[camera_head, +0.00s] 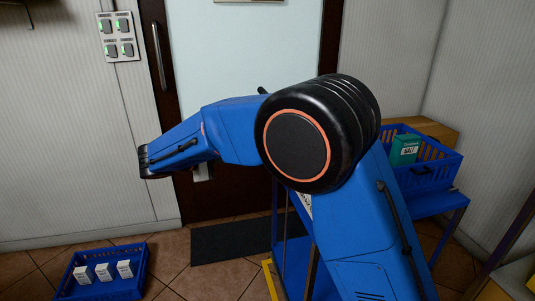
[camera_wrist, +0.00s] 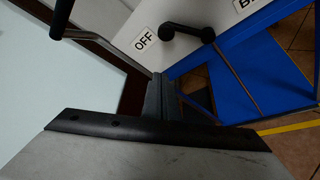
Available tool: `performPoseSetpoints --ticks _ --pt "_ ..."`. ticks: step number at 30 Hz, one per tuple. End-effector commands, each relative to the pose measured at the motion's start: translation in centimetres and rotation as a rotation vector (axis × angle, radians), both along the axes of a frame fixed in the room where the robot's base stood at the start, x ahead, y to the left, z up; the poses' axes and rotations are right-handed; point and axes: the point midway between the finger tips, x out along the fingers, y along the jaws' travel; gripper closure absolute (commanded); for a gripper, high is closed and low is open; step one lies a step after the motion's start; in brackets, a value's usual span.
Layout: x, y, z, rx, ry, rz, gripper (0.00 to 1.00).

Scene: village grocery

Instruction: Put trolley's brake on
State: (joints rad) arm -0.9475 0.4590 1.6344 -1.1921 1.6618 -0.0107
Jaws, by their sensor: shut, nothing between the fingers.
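The blue trolley (camera_head: 296,262) stands by the door, largely hidden behind my arm in the head view. Its blue deck (camera_wrist: 255,75) shows in the wrist view. There, a pale panel carries an OFF label (camera_wrist: 144,38) and a second, cut-off label starting with B. A black bent handle (camera_wrist: 188,32) lies between the labels. A metal rod with a black grip (camera_wrist: 61,17) runs in from the upper left towards my fingers. My gripper (camera_wrist: 165,92) is shut and empty, below the OFF label; I cannot tell whether it touches the rod. I cannot make out the fingers in the head view.
A blue crate (camera_head: 430,174) with a green box (camera_head: 405,150) stands at the right. Another blue crate (camera_head: 103,293) with several white boxes is on the floor at the left. A dark mat (camera_head: 230,241) lies before the door. A switch panel (camera_head: 118,37) is on the wall.

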Motion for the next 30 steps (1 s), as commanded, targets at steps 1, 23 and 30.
performPoseSetpoints --ticks 1,23,30 --pt "0.0 0.0 0.0 0.0 0.0 0.0 1.0" --pt "4.9 -6.4 -2.3 0.0 0.002 -0.005 1.0" --pt "4.6 -8.3 -1.6 0.002 -0.001 0.0 1.0"
